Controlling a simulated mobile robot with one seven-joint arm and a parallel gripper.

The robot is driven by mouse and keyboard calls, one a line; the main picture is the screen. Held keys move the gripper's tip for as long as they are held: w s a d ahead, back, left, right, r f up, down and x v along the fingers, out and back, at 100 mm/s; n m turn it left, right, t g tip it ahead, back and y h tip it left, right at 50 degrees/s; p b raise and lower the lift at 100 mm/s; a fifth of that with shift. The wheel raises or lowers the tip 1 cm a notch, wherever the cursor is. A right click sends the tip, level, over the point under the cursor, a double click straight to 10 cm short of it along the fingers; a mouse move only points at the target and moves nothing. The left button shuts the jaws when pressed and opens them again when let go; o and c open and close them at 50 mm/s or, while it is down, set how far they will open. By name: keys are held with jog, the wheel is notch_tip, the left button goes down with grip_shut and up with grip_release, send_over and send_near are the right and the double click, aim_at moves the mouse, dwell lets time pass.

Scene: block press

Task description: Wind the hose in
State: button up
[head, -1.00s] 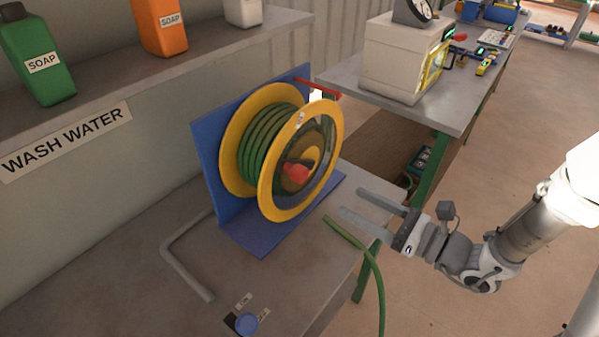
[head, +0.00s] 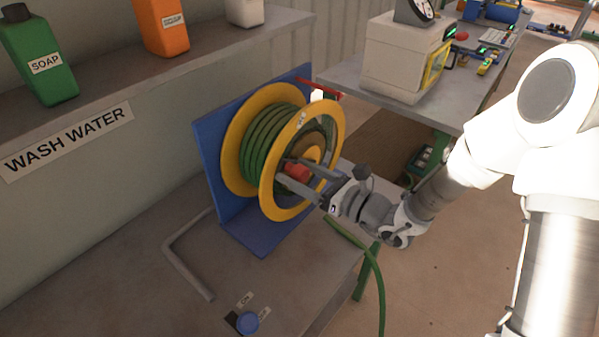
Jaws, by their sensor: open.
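The hose reel has yellow rims (head: 236,158) and a blue bracket (head: 213,180), and stands on the grey bench. Green hose (head: 272,140) is wound on its drum. A loose length of green hose (head: 372,268) lies over the bench edge and hangs down in front. A red crank knob (head: 297,173) sticks out from the near face of the reel. My gripper (head: 298,174) is open, with its fingers on either side of the red knob. I cannot tell whether they touch it.
A grey bent pipe (head: 185,262) and a blue knob with ON label (head: 246,323) are at the bench front. A red lever (head: 325,90) is behind the reel. A shelf above holds a green soap bottle (head: 38,60) and an orange bottle (head: 163,28). Another bench (head: 345,77) stands at right.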

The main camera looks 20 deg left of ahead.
grip_shut()
dwell(0.3)
dwell(1.1)
